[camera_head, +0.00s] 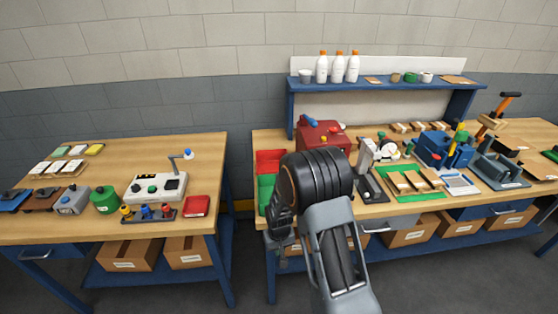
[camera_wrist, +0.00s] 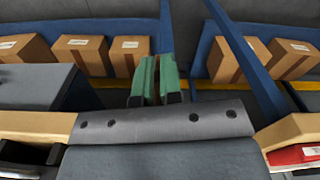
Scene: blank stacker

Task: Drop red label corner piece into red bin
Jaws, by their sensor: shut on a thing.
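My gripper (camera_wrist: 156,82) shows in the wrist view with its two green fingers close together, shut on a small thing. Only a thin brownish sliver shows between the fingers, and I see no red label on it; it is most likely the corner piece. In the head view my dark wrist hangs in front of the left end of the right bench, and the fingertips cannot be made out. The red bin (camera_head: 268,158) stands at the left end of that bench, up and left of my wrist. My arm hides part of the area beside it.
A green bin (camera_head: 266,183) sits in front of the red one. The left bench (camera_head: 110,225) carries a control box (camera_head: 158,187) and a red box (camera_head: 197,206). A gap separates the benches. Fixtures and blocks crowd the right bench (camera_head: 385,208). Cardboard boxes (camera_wrist: 80,54) sit below.

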